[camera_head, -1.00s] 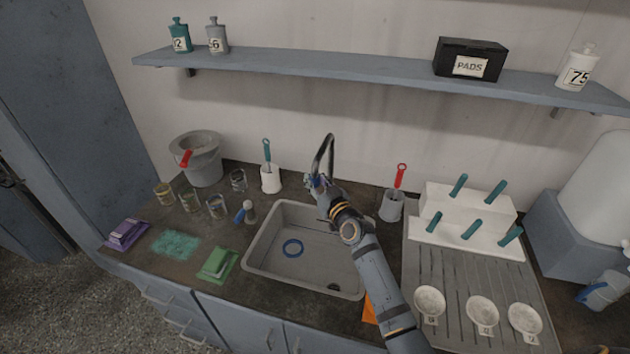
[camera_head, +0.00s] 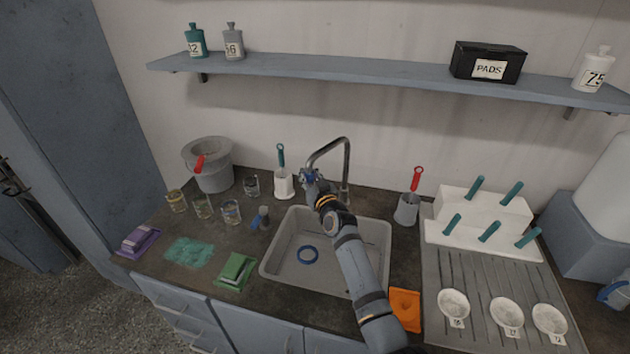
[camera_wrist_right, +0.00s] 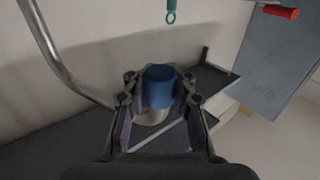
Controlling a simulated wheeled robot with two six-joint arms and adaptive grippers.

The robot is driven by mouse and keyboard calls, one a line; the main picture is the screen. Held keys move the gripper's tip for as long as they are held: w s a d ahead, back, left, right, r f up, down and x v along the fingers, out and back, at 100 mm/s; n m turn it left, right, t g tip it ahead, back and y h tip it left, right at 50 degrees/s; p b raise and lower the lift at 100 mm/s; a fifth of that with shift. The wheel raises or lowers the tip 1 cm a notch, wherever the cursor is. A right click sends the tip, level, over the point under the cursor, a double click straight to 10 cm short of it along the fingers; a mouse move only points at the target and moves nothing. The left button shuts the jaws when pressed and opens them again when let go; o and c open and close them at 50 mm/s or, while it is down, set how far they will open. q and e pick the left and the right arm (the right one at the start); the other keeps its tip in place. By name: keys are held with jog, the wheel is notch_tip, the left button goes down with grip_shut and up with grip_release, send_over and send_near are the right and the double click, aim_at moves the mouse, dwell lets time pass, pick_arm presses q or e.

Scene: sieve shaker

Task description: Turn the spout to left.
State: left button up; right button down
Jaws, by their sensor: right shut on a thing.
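The tap's spout (camera_head: 330,146) is a grey metal arch behind the sink. It rises from its base at the back edge and bends over to the left. In the wrist view its curved pipe (camera_wrist_right: 55,60) runs down the left side. My right gripper (camera_head: 309,178) is at the spout's lower left end. In the wrist view the right gripper (camera_wrist_right: 158,98) has its fingers on both sides of a blue cylindrical tip (camera_wrist_right: 160,86) with a pale ring beneath it, and it is shut on that. How the tip joins the pipe is hidden. My left gripper is not in view.
A white holder with a teal-handled brush (camera_head: 283,183) stands close left of the spout. A grey cup with a red-handled tool (camera_head: 407,208) stands right. A shelf (camera_head: 370,72) runs above.

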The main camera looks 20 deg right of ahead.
jog(key=shift+w+a+f, duration=0.25)
jog(key=shift+a+f, duration=0.05)
jog(key=shift+w+a, duration=0.15)
jog(key=shift+w, duration=0.1)
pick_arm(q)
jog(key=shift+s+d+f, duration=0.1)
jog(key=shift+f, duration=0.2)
pick_arm(e)
jog(key=c, duration=1.6)
grip_release()
jog(key=o, duration=0.5)
jog(key=shift+a+r, duration=0.2)
jog(key=shift+a, duration=0.1)
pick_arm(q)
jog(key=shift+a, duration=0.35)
pick_arm(e)
jog(key=shift+d, duration=0.25)
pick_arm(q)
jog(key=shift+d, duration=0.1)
pick_arm(e)
jog(key=s, duration=0.4)
jog(key=s+d, duration=0.1)
jog(key=s, duration=0.7)
jog(key=shift+d, duration=0.15)
